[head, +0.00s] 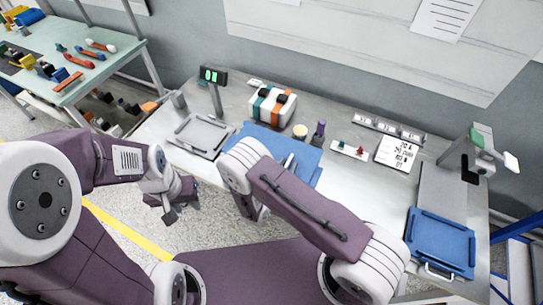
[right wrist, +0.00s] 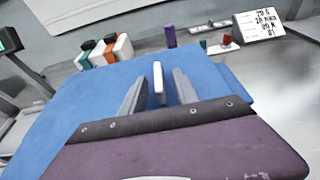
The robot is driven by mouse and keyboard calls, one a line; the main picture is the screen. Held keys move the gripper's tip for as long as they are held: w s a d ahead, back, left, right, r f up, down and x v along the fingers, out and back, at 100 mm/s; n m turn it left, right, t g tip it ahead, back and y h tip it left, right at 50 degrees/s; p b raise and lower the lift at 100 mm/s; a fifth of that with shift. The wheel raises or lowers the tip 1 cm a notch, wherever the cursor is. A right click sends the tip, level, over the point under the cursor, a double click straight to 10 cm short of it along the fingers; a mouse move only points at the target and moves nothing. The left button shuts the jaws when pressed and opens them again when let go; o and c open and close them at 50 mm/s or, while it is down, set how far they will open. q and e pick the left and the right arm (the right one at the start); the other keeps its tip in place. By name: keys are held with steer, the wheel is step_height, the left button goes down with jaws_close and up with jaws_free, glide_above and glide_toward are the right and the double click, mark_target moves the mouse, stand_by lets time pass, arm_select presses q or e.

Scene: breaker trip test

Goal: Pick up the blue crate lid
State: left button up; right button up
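A flat blue panel, which I take to be the blue crate lid (head: 258,134), lies at the middle of the bench, partly hidden by my right arm. It fills much of the right wrist view (right wrist: 90,100). A white upright bar (right wrist: 158,84), which looks like its handle, stands between the fingers of my right gripper (right wrist: 160,90). Gaps show on both sides of the bar, so the gripper is open around it. In the head view my right gripper (head: 288,163) is mostly hidden behind my arm. My left gripper (head: 178,205) hangs empty in front of the bench; its finger opening is unclear.
A grey tray (head: 201,135) and a display post (head: 214,78) stand left. A white, orange and teal box (head: 271,103), a purple cylinder (head: 319,132) and a printed card (head: 399,153) sit behind. A rimmed blue tray-like piece (head: 440,243) with a handle lies right.

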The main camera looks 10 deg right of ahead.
steer(key=shift+w+d+f, duration=0.1)
steer(key=shift+w+f, duration=0.05)
steer(key=shift+w, duration=0.25)
steer(key=shift+s, duration=0.1)
jaws_close()
stand_by(1.0)
